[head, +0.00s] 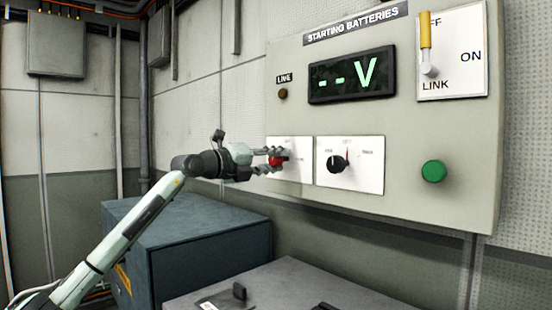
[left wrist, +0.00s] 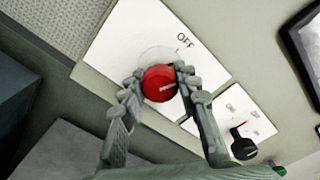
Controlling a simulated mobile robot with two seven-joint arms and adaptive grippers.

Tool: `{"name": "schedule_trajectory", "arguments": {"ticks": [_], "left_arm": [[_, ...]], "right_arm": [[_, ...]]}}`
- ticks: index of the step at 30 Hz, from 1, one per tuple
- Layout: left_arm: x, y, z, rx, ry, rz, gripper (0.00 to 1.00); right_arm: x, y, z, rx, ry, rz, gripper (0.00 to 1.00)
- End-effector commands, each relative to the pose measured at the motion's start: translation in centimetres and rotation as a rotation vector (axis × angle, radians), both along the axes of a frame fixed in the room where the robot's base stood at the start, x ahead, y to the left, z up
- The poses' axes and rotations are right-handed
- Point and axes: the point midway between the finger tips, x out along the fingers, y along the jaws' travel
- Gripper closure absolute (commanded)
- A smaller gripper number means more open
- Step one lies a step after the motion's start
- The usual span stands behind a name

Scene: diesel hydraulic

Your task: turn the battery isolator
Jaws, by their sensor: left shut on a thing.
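The battery isolator is a red round knob (left wrist: 158,84) on a white plate marked OFF (left wrist: 135,45). In the head view the knob (head: 274,160) sits at the lower left of the starting batteries panel (head: 300,105), partly hidden by the fingers. My left gripper (head: 273,156) reaches it from the left and is shut on it. In the left wrist view its two fingers (left wrist: 158,90) stand on either side of the knob. My right gripper is not in view.
A black selector knob (head: 337,165) is on the plate to the right. Above it a display (head: 350,76) reads "-- V". A yellow-handled link lever (head: 426,40) is at the upper right, a green button (head: 433,171) below it. Dark cabinets (head: 200,245) stand under the panel.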

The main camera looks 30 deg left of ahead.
Motion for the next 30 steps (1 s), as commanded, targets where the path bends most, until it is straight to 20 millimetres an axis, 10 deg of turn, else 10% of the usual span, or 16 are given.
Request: {"name": "schedule_trajectory", "arguments": {"ticks": [30], "left_arm": [[0.0, 0.1, 0.2, -0.426, 0.145, 0.001, 0.98]], "right_arm": [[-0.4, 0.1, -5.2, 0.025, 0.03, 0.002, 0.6]]}}
